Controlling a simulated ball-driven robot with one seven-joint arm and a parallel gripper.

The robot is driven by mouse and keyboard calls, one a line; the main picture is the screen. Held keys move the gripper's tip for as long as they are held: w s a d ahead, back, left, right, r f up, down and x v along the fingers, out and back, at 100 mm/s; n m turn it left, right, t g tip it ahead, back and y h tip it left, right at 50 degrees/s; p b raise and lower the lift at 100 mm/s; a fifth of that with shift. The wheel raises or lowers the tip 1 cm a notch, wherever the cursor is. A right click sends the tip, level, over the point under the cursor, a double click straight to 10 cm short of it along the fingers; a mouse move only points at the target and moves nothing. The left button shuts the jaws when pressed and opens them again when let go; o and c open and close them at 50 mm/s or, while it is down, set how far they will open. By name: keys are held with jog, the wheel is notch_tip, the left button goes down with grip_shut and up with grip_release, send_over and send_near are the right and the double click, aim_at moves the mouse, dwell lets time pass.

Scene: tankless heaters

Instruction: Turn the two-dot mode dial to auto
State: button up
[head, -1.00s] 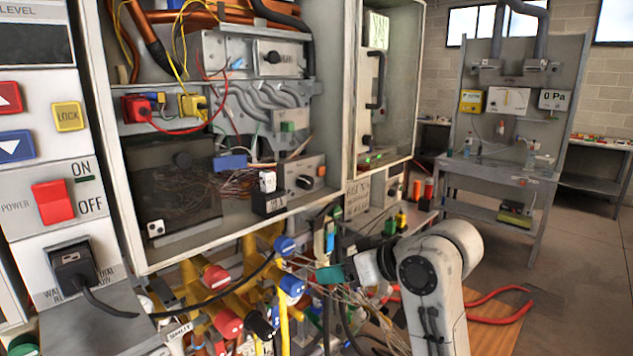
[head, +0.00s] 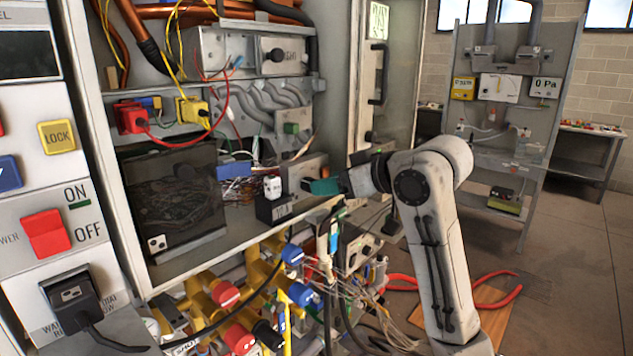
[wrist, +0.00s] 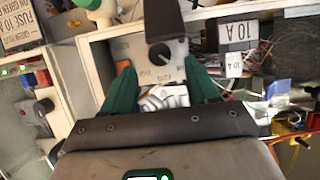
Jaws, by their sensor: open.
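A round black dial (wrist: 160,54) sits on a grey panel with printed labels, just ahead of my fingers in the wrist view. Its labels are blurred, and I cannot make out dots that mark it as the two-dot dial. In the head view, my gripper (head: 318,186) is in front of this grey panel (head: 303,166) in the open cabinet and hides most of the dial. My gripper (wrist: 162,86) also shows in the wrist view, its green fingers spread apart with the dial beyond the gap. Nothing is visibly clamped, and I cannot tell whether a finger touches the panel.
A 10 A fuse block (wrist: 235,64) stands beside the dial panel, with loose wires nearby. A dark block (wrist: 163,14) juts in at the top of the wrist view. Yellow pipes with coloured valves (head: 235,300) lie below the cabinet. An open glazed door (head: 395,75) stands to the right.

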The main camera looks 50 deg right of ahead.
jog(key=shift+p+x, duration=0.35)
jog(key=shift+x, duration=2.15)
jog(key=shift+c, duration=0.4)
jog(key=c, duration=1)
jog(key=shift+o, duration=0.2)
